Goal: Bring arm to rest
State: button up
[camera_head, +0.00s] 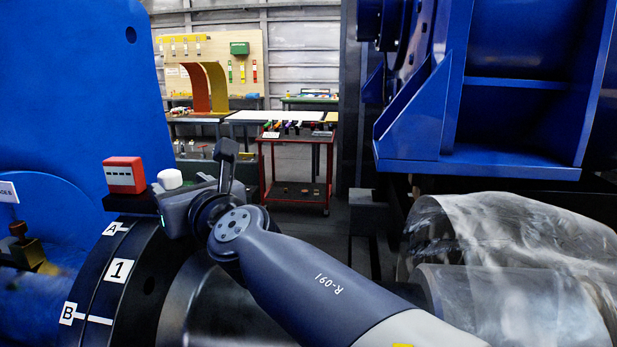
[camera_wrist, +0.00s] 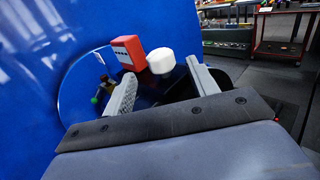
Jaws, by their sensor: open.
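Past the fingers are a red box (camera_wrist: 128,53) with a pale label and a white rounded knob (camera_wrist: 161,62). In the head view the red box (camera_head: 124,175) sits above the ring and the white knob (camera_head: 170,179) is just right of it, close to my gripper. Whether the gripper touches the knob I cannot tell.
A large blue housing (camera_head: 75,90) stands at the left. A blue frame (camera_head: 500,110) overhangs the right side, above a clear plastic wrap (camera_head: 520,250). A red trolley (camera_head: 297,172) with tools and a pegboard (camera_head: 235,62) stand behind. Open floor lies around the trolley.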

aim_at(170, 176)
jog(key=x, duration=0.7)
jog(key=shift+p, duration=0.3)
jog(key=shift+r, duration=0.1)
jog(key=shift+p, duration=0.3)
jog(key=shift+b, duration=0.3)
jog(key=v, duration=1.1)
jog(key=x, duration=1.1)
jog(key=shift+a+r+p, duration=0.1)
jog(key=shift+p, duration=0.3)
jog(key=shift+r+m+t+h+p, duration=0.1)
jog(key=shift+m+t+h+p, duration=0.2)
jog(key=shift+p, duration=0.65)
jog(key=shift+m+t+h+p, duration=0.3)
jog(key=shift+h+p, duration=0.1)
jog(key=shift+p, duration=0.5)
jog(key=shift+m+t+h+p, duration=0.3)
jog(key=shift+m+h+p, duration=0.15)
jog(key=shift+p, duration=0.8)
